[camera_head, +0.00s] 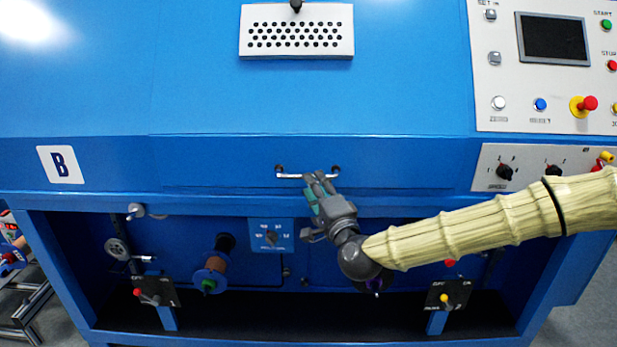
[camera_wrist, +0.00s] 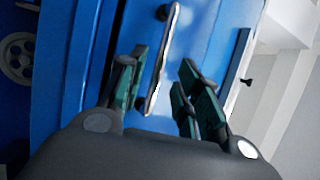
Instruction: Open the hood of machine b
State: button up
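Machine b is the large blue cabinet with a white "B" plate (camera_head: 60,164) at its front left. Its hood (camera_head: 210,162) is down, with a silver bar handle (camera_head: 289,176) on the lower front panel. In the wrist view the handle (camera_wrist: 163,62) runs between the finger pairs. My gripper (camera_head: 318,184) is at the right half of the handle in the head view. In the wrist view my gripper (camera_wrist: 163,78) is open, with its green-padded fingers apart on either side of the bar. Contact with the handle cannot be told; the fingers hide its right part.
A control panel (camera_head: 487,95) with a dark screen and buttons is at the upper right. A perforated white plate (camera_head: 297,48) is on the top. Below the hood is an open bay with a brown spool (camera_head: 211,268), a dial plate (camera_head: 271,235) and switches. A cart (camera_head: 22,300) stands at the left.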

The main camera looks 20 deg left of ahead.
jog(key=shift+x, duration=2.45)
grip_shut()
